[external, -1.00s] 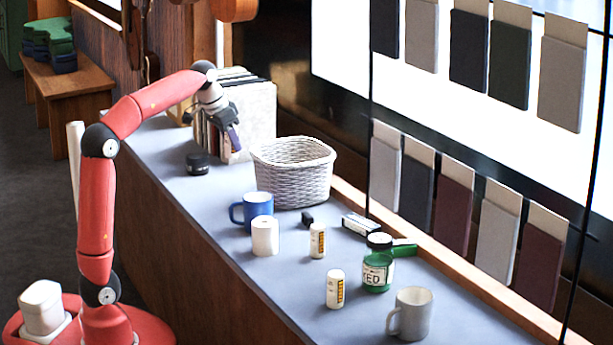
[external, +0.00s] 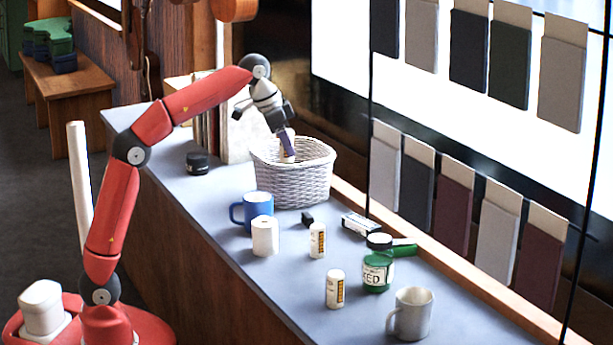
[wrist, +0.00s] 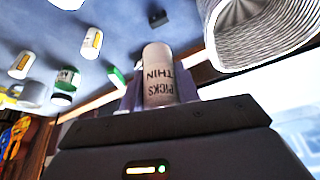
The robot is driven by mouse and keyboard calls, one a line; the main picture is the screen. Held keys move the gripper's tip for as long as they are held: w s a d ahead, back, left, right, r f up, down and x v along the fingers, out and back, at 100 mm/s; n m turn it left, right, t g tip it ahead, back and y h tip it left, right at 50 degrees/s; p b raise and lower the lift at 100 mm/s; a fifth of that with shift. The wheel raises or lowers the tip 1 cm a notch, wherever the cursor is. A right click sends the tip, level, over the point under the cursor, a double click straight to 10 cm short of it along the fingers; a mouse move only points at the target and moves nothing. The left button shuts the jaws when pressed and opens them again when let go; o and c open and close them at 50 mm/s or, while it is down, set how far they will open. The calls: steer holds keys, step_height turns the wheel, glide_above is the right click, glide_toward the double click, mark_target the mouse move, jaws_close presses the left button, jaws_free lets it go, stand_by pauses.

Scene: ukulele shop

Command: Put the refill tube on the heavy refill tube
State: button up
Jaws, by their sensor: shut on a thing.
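My gripper (external: 287,147) is shut on a pale refill tube (wrist: 158,72), whose label reads "PICKS THIN" upside down in the wrist view. In the external view the tube's lower end (external: 288,158) shows below the fingers, over the basket's opening. Two white tubes with yellow and black labels stand upright on the counter, one in the middle (external: 317,241) and one nearer the front (external: 335,289). Both also show in the wrist view, one (wrist: 91,43) nearer and one (wrist: 22,64) farther left. I cannot tell which is the heavy one.
A white wicker basket (external: 291,188) stands behind the tubes. A blue mug (external: 252,208), white cylinder (external: 265,237), green jar (external: 377,268), grey mug (external: 411,315), small black block (external: 307,218) and flat box (external: 360,225) surround them. A dark jar (external: 197,163) stands at back left.

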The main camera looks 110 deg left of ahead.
steer(key=w+d+f+m+b, duration=0.1)
steer(key=w+d+f, duration=0.1)
steer(key=w+d, duration=0.1)
steer(key=w+d+f+m+h+b, duration=0.1)
steer(key=w+d, duration=0.3)
steer(key=d, duration=0.1)
steer(key=w+d+f+m+b, duration=0.1)
steer(key=w+d+f, duration=0.1)
steer(key=w+d, duration=0.2)
steer(key=shift+w+d+f+t+h, duration=0.25)
steer(key=shift+f+t+h, duration=0.05)
steer(key=b, duration=0.2)
glide_above(318, 225)
steer(key=shift+d+f, duration=0.1)
steer(key=shift+f, duration=2.1)
steer(key=shift+f, duration=0.1)
steer(key=o, duration=1)
steer(key=shift+c, duration=0.2)
